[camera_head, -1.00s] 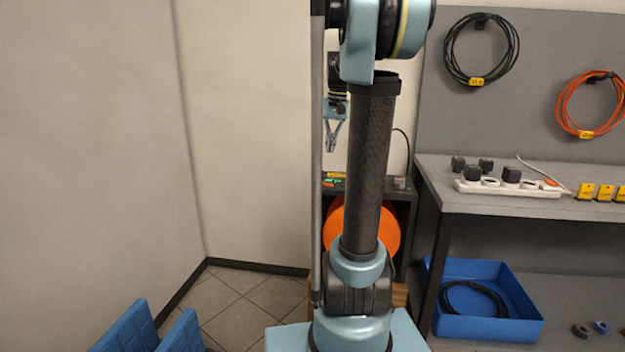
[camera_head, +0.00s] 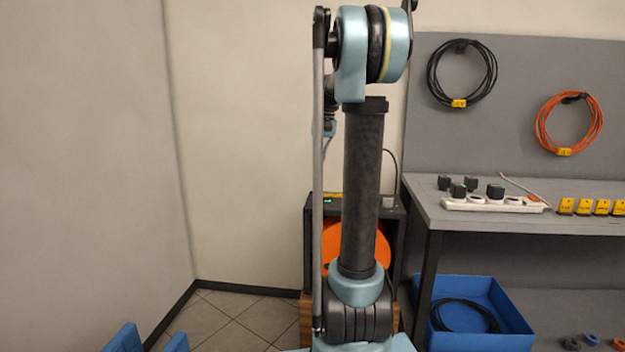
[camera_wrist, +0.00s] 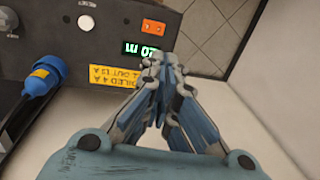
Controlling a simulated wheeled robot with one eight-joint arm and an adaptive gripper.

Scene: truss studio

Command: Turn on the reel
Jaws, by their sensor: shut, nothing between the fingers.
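The reel is a dark box with an orange drum (camera_head: 333,244), standing behind my arm in the head view, which hides part of it. In the wrist view its dark top panel (camera_wrist: 50,45) carries a lit green display (camera_wrist: 140,49), an orange-red switch (camera_wrist: 153,25), a white round knob (camera_wrist: 86,23) and a yellow label (camera_wrist: 113,76). A blue plug (camera_wrist: 42,78) is at the panel's left. My gripper (camera_wrist: 160,60) is shut and empty, its tips over the panel edge near the display and below the switch in the picture. I cannot tell whether they touch.
A grey workbench (camera_head: 560,222) stands to the right, with a white power strip (camera_head: 495,203) on top and a blue bin (camera_head: 480,295) below. Black cable (camera_head: 462,72) and orange cable (camera_head: 568,122) hang above. Walls close in at the left and back.

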